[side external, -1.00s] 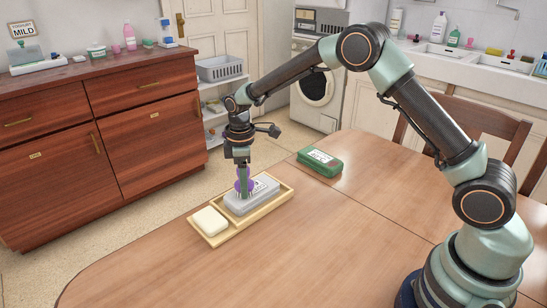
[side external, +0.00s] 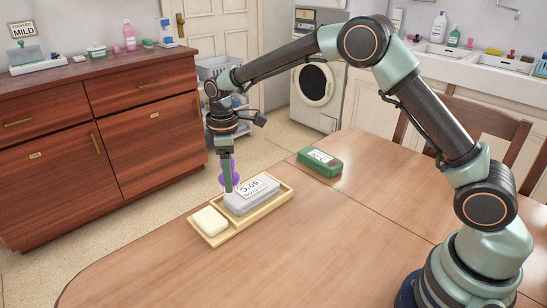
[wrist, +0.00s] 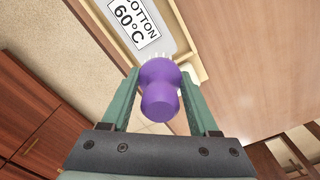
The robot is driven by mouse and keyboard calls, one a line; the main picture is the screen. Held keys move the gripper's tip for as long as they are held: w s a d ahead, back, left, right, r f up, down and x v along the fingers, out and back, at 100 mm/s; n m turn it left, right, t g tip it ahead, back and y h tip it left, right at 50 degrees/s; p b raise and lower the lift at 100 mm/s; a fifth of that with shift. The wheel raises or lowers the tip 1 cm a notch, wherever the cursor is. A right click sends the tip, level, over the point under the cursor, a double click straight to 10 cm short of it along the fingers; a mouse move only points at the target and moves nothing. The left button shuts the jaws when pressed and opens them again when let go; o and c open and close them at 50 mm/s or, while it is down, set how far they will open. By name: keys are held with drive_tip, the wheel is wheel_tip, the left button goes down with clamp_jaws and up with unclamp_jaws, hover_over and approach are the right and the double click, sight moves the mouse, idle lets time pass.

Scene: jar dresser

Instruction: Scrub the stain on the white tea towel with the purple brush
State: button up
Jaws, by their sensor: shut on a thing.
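My gripper (side external: 228,182) is shut on the purple brush (side external: 226,169) beside the back left edge of the wooden tray. In the wrist view the brush (wrist: 160,100) sits between the two green fingers, with its knobbed handle toward the camera and pale bristles at the far end. The bristles point toward a grey block labelled "COTTON 60°C" (side external: 245,202); I cannot tell whether they touch anything. I do not make out a white tea towel or a stain in either view.
The wooden tray (side external: 234,233) holds the grey block and a white soap-like bar (side external: 211,221). A green box (side external: 320,162) lies on the table behind, to the right. The front of the table (side external: 300,255) is clear. A dark wood dresser (side external: 100,150) stands at left.

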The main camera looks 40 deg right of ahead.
drive_tip(key=shift+r, duration=1.75)
